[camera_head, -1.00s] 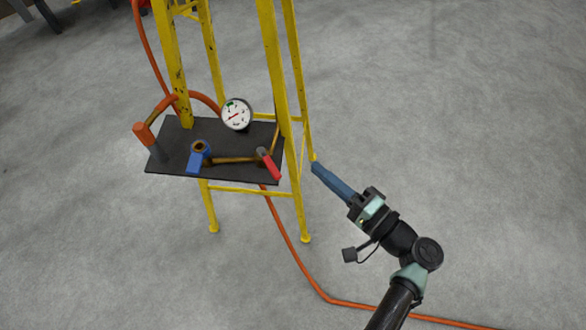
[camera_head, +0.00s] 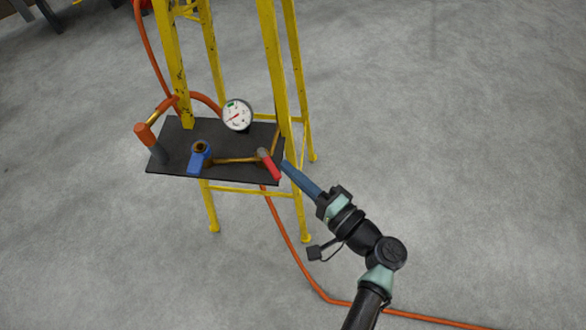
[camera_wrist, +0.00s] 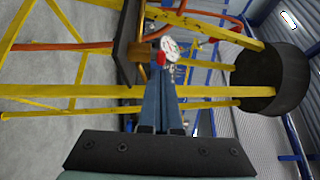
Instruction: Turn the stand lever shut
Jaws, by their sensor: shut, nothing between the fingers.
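A yellow stand (camera_head: 273,70) holds a black shelf (camera_head: 225,178) with brass pipework on it. A red lever handle (camera_head: 270,166) sits at the shelf's right end, and a blue lever handle (camera_head: 200,160) sits left of the middle. Which one is the stand lever I cannot tell. My gripper (camera_head: 286,165) is shut and empty, its blue fingers pointing at the shelf's right edge, close to the red handle. In the wrist view the fingertips (camera_wrist: 160,72) appear just below the red handle (camera_wrist: 160,58); contact cannot be made out.
A white dial gauge (camera_head: 237,115) stands at the shelf's back. An orange hose (camera_head: 283,235) runs down behind the shelf and across the floor. A stand leg (camera_head: 301,205) is close to my gripper. Floor to the right is clear.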

